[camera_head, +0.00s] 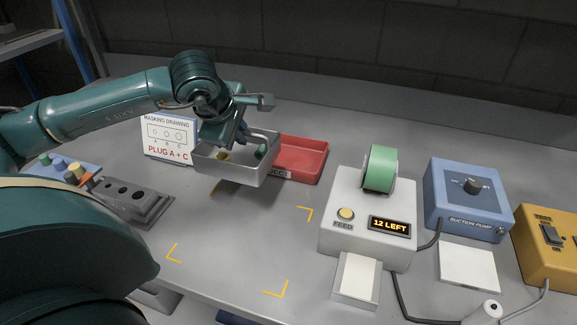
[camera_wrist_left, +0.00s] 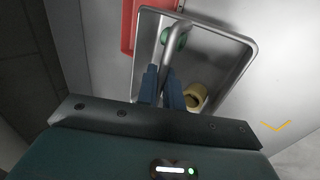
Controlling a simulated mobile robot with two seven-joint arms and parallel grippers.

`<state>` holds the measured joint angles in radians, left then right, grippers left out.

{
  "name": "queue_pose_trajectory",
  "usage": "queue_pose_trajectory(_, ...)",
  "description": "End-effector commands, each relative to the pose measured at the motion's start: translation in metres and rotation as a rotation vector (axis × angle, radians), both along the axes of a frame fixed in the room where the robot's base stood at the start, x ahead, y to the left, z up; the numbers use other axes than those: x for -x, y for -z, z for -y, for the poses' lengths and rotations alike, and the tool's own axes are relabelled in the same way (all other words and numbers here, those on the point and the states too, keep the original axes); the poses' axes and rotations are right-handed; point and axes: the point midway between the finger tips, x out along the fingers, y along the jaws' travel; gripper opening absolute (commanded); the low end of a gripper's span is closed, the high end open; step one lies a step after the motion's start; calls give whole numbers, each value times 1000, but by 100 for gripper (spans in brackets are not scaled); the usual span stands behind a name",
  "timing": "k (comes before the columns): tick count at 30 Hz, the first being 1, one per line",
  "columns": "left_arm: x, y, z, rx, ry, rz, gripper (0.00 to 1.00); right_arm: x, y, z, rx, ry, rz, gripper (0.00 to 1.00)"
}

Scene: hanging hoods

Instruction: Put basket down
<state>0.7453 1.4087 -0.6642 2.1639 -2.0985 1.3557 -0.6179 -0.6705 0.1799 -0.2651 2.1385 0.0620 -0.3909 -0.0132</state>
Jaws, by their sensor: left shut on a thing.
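The basket is a shallow grey metal tray (camera_head: 232,170) with a bar handle (camera_wrist_left: 172,48). It is at the back left of the table, in front of the red tray. My left gripper (camera_head: 242,132) is above it, with its blue fingers (camera_wrist_left: 162,88) shut on the handle. The basket (camera_wrist_left: 222,38) holds a yellow ring-shaped piece (camera_wrist_left: 195,95) and a green piece (camera_head: 261,151). A small gap under it seems to show, but I cannot tell for sure. My right gripper is not in view.
Yellow corner marks (camera_head: 276,289) bound a clear patch of table at front centre. A red tray (camera_head: 305,157) stands behind the basket. A white tape feeder (camera_head: 350,215) is to the right, the masking drawing sign (camera_head: 168,137) and a grey block with holes (camera_head: 135,201) to the left.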

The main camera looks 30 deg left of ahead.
Motion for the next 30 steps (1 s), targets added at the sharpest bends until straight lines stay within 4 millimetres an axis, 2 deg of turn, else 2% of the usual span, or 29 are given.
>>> queue_pose_trajectory(6, 1, 40, -2, 0, -11, -6, 0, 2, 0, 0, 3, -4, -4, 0)
queue_pose_trajectory(14, 0, 68, -1, 1, -8, -3, 0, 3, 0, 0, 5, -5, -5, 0)
queue_pose_trajectory(18, 0, 88, -1, 1, -9, -4, 0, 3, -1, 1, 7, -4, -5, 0)
queue_pose_trajectory(21, 0, 95, -1, 2, -9, -2, 0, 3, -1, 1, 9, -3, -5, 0)
queue_pose_trajectory(30, 0, 99, -1, 2, -7, -1, 0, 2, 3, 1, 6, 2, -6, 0)
